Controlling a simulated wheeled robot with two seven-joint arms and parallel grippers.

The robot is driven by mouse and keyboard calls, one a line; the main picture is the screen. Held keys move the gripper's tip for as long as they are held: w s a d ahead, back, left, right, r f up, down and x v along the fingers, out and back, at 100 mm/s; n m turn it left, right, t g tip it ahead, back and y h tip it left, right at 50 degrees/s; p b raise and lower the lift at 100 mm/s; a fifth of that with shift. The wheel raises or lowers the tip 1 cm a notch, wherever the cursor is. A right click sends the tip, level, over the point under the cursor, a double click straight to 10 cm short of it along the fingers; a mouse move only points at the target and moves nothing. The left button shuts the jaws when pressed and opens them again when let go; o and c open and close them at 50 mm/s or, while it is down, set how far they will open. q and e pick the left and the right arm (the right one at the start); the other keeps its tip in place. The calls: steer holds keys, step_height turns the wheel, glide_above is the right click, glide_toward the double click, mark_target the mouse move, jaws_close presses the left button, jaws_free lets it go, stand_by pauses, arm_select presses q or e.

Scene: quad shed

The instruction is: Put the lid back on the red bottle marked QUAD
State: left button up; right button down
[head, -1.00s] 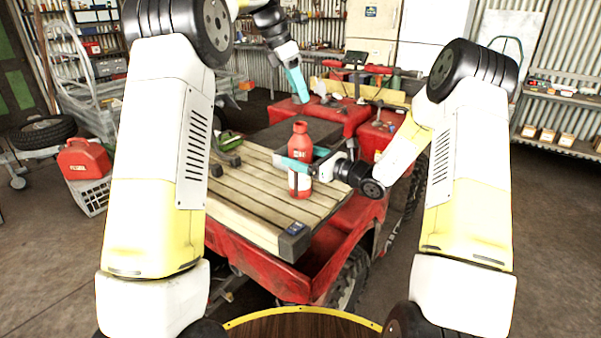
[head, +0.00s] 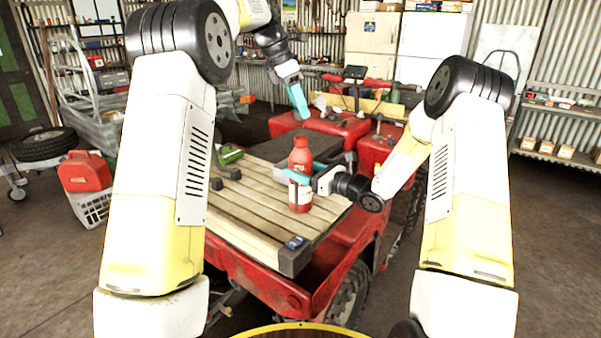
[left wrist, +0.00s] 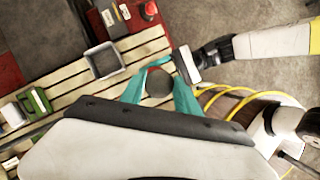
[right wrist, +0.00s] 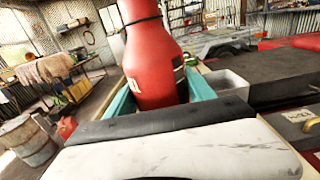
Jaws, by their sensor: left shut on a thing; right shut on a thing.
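The red bottle (head: 301,160) with a pale label is upright over the slatted wooden bed (head: 250,215). I cannot tell whether its base touches the slats. My right gripper (head: 298,177) is shut around the bottle's body; the red bottle also fills the middle of the right wrist view (right wrist: 155,65). My left gripper (head: 303,114) points down just above the bottle's top, with a small gap showing. In the left wrist view, a round dark thing (left wrist: 159,83), apparently the lid, sits between its teal fingers, with a bit of red behind it. The QUAD marking is not readable.
The bed belongs to a red quad (head: 285,290). A grey open box (left wrist: 103,61) and a green item (head: 230,156) lie on the bed. A red fuel can (head: 86,172) stands on a crate at left. Bare slats surround the bottle.

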arm_select(q)
glide_above(305, 145)
steer(key=w+a, duration=0.1)
steer(key=w, duration=0.1)
steer(key=shift+s+a+f, duration=0.1)
steer(key=shift+s+f, duration=0.05)
steer(key=shift+f, duration=1)
steer(key=shift+s+a+f, duration=0.1)
steer(key=shift+f, duration=1)
steer(key=shift+f, duration=0.1)
steer(key=shift+f, duration=0.75)
steer(key=shift+f, duration=0.6)
steer(key=m+g, duration=0.1)
steer(key=m, duration=0.3)
steer(key=m+g, duration=0.1)
steer(key=m, duration=0.1)
steer(key=shift+w+d+f+m+g, duration=0.1)
steer(key=shift+w+f+m+g, duration=0.05)
steer(key=shift+w+m+g, duration=0.15)
steer(key=m, duration=0.1)
steer(key=m+g, duration=0.1)
steer(key=m, duration=0.1)
steer(key=shift+s+m, duration=0.2)
steer(key=shift+m, duration=0.1)
